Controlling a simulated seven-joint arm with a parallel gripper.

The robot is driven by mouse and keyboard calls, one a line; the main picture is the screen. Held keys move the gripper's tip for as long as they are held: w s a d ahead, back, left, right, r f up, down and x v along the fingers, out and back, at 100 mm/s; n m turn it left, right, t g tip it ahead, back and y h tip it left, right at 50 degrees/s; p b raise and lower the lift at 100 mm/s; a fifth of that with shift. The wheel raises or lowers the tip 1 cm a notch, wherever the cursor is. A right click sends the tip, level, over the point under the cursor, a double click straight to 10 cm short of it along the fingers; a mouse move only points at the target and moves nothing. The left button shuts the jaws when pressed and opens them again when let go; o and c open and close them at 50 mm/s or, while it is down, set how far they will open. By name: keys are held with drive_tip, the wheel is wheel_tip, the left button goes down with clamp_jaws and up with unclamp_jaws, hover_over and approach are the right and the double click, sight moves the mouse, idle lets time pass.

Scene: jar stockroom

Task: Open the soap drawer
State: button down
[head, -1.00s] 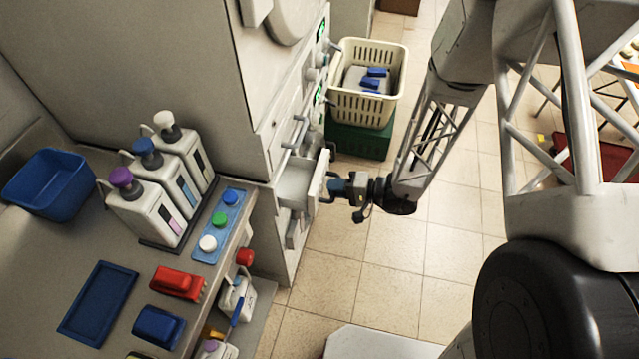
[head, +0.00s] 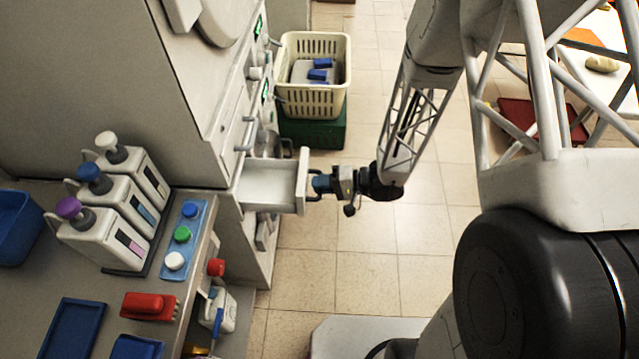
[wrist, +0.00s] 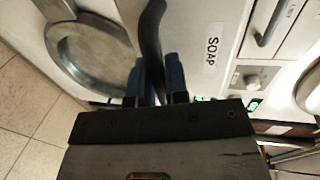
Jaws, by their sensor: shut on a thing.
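The soap drawer (head: 270,185) is white and stands pulled out from the machine front, with its inside showing empty in the head view. Its front panel (head: 302,181) faces my arm, and in the wrist view the panel carries the label SOAP (wrist: 213,44). My gripper (head: 318,184) is at the outer side of this panel. It is shut on the dark curved drawer handle (wrist: 151,40), which passes between the two blue fingers in the wrist view.
A cream basket (head: 313,95) on a green box (head: 312,134) stands beyond the drawer. The counter (head: 105,285) at left holds several bottles (head: 103,232), coloured caps and a red brush-like object (head: 149,306). The tiled floor (head: 335,260) below the gripper is clear.

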drive_tip(key=c, duration=1.1)
unclamp_jaws()
drive_tip(key=shift+c, duration=0.2)
drive_tip(key=shift+d, duration=0.2)
drive_tip(key=v, duration=0.7)
drive_tip(key=shift+d, duration=0.2)
drive_tip(key=shift+r, duration=0.1)
drive_tip(key=s+d+r+t+h, duration=0.1)
drive_tip(key=s+d+r+h, duration=0.3)
drive_tip(key=r, duration=0.8)
drive_tip(key=s+d+r+h, duration=0.5)
drive_tip(key=s+r, duration=0.3)
drive_tip(key=r, duration=0.4)
drive_tip(key=s+d+r+t+h, duration=0.1)
drive_tip(key=s+d+r+h, duration=0.4)
drive_tip(key=r, duration=0.7)
drive_tip(key=shift+s+t+h, duration=0.3)
drive_tip(key=shift+s+h, duration=0.4)
drive_tip(key=shift+h, duration=0.2)
